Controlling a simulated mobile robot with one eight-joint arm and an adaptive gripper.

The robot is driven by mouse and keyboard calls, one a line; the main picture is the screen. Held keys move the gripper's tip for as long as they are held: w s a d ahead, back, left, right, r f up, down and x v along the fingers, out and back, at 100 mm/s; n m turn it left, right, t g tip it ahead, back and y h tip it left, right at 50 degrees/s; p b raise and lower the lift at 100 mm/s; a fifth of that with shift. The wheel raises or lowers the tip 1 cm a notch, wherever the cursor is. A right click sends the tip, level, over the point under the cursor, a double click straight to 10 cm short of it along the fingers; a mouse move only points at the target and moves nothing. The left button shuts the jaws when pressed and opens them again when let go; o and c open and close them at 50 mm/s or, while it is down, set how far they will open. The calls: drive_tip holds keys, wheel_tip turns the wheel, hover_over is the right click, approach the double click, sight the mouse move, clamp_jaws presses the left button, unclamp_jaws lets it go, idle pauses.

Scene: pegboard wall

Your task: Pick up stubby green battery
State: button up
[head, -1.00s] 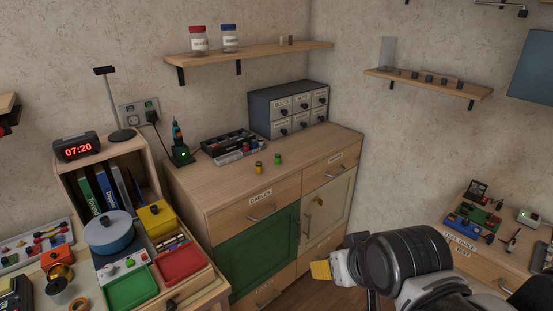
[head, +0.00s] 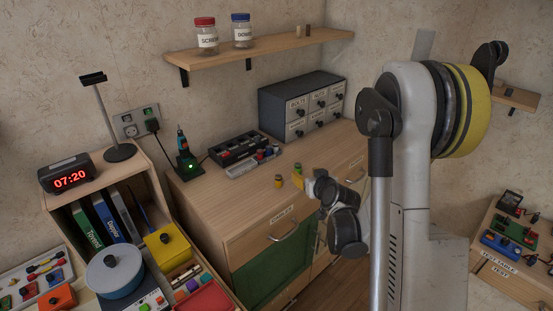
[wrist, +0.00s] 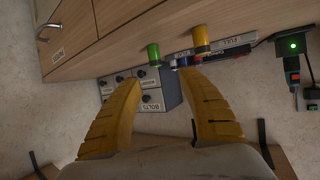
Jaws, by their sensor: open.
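The stubby green battery (head: 297,168) stands upright on the wooden cabinet top, close to its front edge. It also shows in the wrist view (wrist: 153,52), beyond and roughly between my fingertips. A yellow battery (head: 278,181) stands to its left in the head view; it shows to the right in the wrist view (wrist: 201,38). My gripper (head: 307,185) is beside the green battery in the head view, over the cabinet's front edge. In the wrist view its yellow fingers (wrist: 158,78) are spread apart with nothing between them. The green battery appears clear of both fingers.
A dark grey drawer unit (head: 292,106) stands at the back of the cabinet top (head: 222,192). A black organizer tray (head: 237,147) and a charger with a green light (head: 188,166) are farther left. A wall shelf (head: 270,46) with jars hangs above.

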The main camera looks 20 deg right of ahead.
sight(299, 167)
drive_tip(key=b+x, duration=0.1)
drive_tip(key=x, duration=0.2)
drive_tip(key=b+x, duration=0.1)
drive_tip(key=x, duration=0.3)
drive_tip(key=d+b+x, duration=0.1)
drive_tip(key=x, duration=0.3)
drive_tip(key=shift+s+b, duration=0.15)
drive_tip(key=shift+b, duration=0.25)
drive_tip(key=shift+w, duration=0.3)
drive_tip(key=shift+c, duration=0.4)
clamp_jaws()
